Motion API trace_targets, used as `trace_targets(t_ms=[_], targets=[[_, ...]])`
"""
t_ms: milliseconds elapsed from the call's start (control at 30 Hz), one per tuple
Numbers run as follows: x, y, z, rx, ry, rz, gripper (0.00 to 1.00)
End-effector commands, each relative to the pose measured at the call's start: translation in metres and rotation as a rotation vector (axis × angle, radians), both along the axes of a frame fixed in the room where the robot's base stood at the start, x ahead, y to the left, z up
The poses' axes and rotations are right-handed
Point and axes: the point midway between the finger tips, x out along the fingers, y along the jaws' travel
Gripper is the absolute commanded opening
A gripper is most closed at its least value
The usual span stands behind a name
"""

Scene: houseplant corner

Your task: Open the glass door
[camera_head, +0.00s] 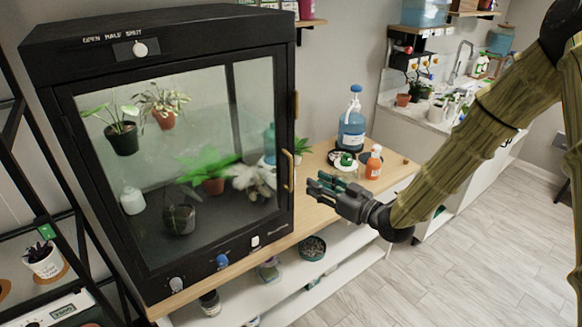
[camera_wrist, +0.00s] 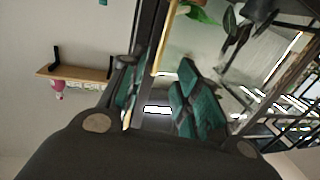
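The glass door (camera_head: 180,150) is a black-framed pane on the front of a black plant cabinet and looks shut. A brass handle (camera_head: 289,172) runs upright on its right edge. My gripper (camera_head: 320,184) is to the right of the handle, a short way apart from it, with its fingers pointing left toward the cabinet. In the wrist view, my gripper (camera_wrist: 160,98) has its two green-padded fingers spread with nothing between them. A brass bar (camera_wrist: 165,42) shows beyond the fingertips, tilted in that view, close to the gap.
The cabinet stands on a wooden bench (camera_head: 330,205) with a blue bottle (camera_head: 352,125) and an orange bottle (camera_head: 374,162) to the right, behind my gripper. Potted plants are inside the cabinet. A black shelf rack (camera_head: 40,230) is at left. The floor at right is clear.

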Motion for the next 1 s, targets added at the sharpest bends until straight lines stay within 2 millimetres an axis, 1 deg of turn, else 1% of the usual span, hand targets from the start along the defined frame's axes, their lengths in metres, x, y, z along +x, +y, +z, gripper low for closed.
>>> trace_targets(t_ms=[33,133,267,500,700,833,1000], targets=[[0.002,0.001,0.007,0.004,-0.016,0.007,0.32],[0.006,0.005,0.012,0.006,-0.027,0.013,0.32],[0.016,0.016,0.012,0.006,-0.025,0.013,0.32],[0.042,0.045,0.012,0.005,-0.024,0.012,0.32],[0.062,0.066,0.011,0.005,-0.023,0.012,0.32],[0.070,0.074,0.010,0.004,-0.023,0.011,0.32],[0.075,0.079,0.009,0.006,-0.023,0.009,0.32]])
